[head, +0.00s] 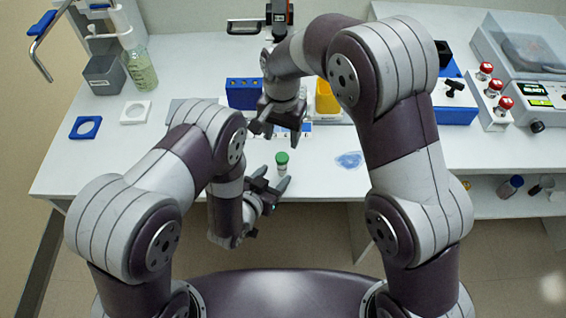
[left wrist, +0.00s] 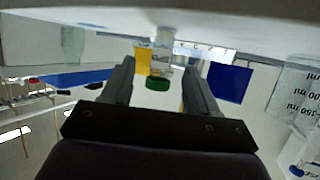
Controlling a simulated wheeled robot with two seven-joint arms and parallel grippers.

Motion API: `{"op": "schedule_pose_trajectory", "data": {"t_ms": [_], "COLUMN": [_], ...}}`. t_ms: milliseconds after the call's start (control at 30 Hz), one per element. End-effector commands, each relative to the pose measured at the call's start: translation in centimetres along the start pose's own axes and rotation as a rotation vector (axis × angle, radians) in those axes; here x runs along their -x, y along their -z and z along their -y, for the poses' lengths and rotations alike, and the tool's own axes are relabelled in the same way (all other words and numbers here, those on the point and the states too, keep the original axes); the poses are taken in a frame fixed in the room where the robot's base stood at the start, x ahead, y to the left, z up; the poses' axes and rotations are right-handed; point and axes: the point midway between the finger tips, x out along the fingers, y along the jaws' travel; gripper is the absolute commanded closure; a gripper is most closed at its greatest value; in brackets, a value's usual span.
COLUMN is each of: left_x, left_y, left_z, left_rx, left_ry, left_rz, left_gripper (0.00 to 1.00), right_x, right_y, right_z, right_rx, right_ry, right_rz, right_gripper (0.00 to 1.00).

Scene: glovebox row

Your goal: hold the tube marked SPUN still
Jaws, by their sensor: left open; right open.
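A small clear tube with a green cap (head: 282,160) stands upright near the front edge of the white bench. No marking on it can be read. My left gripper (head: 272,178) is open just in front of the tube, its fingers pointing toward it. In the left wrist view, which looks upside down, the green cap (left wrist: 158,85) appears between the two open fingers, with a gap on each side. My right gripper (head: 276,131) is open above the bench, farther back than the tube, and holds nothing that I can see.
A blue rack (head: 243,93) and a yellow container (head: 327,98) stand behind my right gripper. A blue smear (head: 349,160) marks the bench to the right. Blue (head: 86,127) and white (head: 136,111) square rings lie at left.

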Motion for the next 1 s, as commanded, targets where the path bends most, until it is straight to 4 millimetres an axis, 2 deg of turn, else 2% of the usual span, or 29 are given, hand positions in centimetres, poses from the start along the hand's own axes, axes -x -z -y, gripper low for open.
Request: {"op": "schedule_pose_trajectory", "data": {"t_ms": [100,300,467,700,767,800,900,1000], "left_x": [-2.9,-6.5,-7.7,-7.8,-7.7,-7.7,-7.7,-7.7], "left_y": [0.0,0.0,0.0,0.0,0.0,0.0,0.0,0.0], "left_z": [0.0,0.0,0.0,0.0,0.0,0.0,0.0,0.0], "left_rx": [-0.001,-0.001,-0.001,0.0,0.0,0.0,0.0,0.0], "left_ry": [0.0,0.0,0.001,0.001,0.001,0.001,0.001,0.001], "left_rz": [-0.001,0.001,0.001,0.002,0.002,0.002,0.002,0.002], "left_gripper": [0.41,0.41,0.41,0.41,0.6,0.73,1.0,1.0], "right_x": [0.0,0.0,0.0,0.0,0.0,0.0,0.0,0.0], "right_y": [0.0,0.0,0.0,0.0,0.0,0.0,0.0,0.0], "right_z": [0.0,0.0,-0.1,-0.1,-0.1,-0.1,-0.1,-0.1], "right_rx": [0.0,0.001,0.001,0.001,0.001,0.001,0.001,0.001], "right_ry": [0.0,0.0,0.0,0.0,0.0,0.0,0.0,0.0], "right_rz": [0.0,0.0,0.0,0.0,0.0,0.0,0.0,0.0], "right_gripper": [0.44,0.44,0.44,0.44,0.44,0.44,0.44,0.44]}}
